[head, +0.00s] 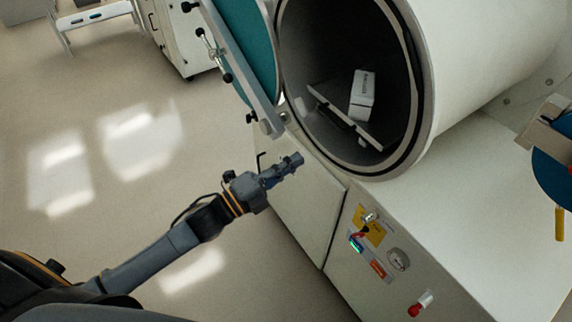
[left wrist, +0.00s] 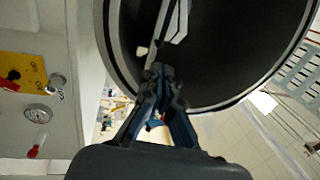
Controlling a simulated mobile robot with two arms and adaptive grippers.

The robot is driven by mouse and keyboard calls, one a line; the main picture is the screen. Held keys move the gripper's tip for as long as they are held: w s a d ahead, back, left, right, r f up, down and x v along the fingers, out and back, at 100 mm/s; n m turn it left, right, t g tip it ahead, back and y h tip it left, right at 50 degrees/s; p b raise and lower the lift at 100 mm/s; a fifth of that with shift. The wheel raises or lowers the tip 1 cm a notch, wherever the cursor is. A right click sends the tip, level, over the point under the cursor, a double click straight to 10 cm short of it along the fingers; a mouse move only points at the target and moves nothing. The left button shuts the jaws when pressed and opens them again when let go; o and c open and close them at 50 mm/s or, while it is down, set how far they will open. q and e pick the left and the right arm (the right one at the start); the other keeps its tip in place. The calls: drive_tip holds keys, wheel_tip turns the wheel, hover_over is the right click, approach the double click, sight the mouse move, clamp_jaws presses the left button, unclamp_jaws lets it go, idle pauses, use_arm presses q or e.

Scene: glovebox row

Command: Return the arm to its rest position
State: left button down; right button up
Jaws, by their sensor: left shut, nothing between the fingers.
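My left arm (head: 160,250) reaches in from the lower left in the head view. Its gripper (head: 296,160) is shut and empty, in front of the white cabinet and just below the round opening of the chamber (head: 423,90). In the left wrist view the shut fingertips (left wrist: 160,72) show against the dark chamber mouth, whose rim (left wrist: 104,40) curves around them. My right gripper is not in either view.
The chamber's teal door (head: 245,40) stands open at the left. Inside, a white box (head: 362,95) sits on a tray (head: 345,118). The cabinet front carries a yellow switch plate (head: 370,226), gauge (head: 398,259) and red knob (head: 414,309). The floor (head: 100,110) at left is clear.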

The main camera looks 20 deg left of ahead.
use_arm(q)
drive_tip(key=shift+s+a+f, duration=0.1)
drive_tip(key=shift+s+a, duration=0.2)
drive_tip(key=shift+s, duration=0.1)
drive_tip(key=s+a+f+n+g+y, duration=0.1)
drive_tip(key=a+f+n+y, duration=0.25)
drive_tip(key=f, duration=0.75)
drive_tip(key=s+a+f+n+g+y, duration=0.25)
drive_tip(key=a+f+n, duration=0.2)
drive_tip(key=f, duration=0.65)
drive_tip(key=s+a+f+n+g+y, duration=0.1)
drive_tip(key=a+f+n+y, duration=0.3)
drive_tip(key=f, duration=0.8)
drive_tip(key=s+f+n+g+y, duration=0.1)
drive_tip(key=s+f+n+g, duration=0.4)
drive_tip(key=s+f, duration=0.8)
drive_tip(key=s+d+f+n+g, duration=0.1)
drive_tip(key=s+f, duration=0.4)
drive_tip(key=s, duration=0.6)
drive_tip(key=s+d+f+n+g+y, duration=0.1)
drive_tip(key=s+f+n+g, duration=0.3)
drive_tip(key=s, duration=0.8)
drive_tip(key=shift+d+f+n, duration=0.4)
drive_tip(key=shift+f+n, duration=0.1)
drive_tip(key=shift+f, duration=0.05)
drive_tip(key=shift+w+g, duration=0.2)
drive_tip(key=shift+g, duration=0.05)
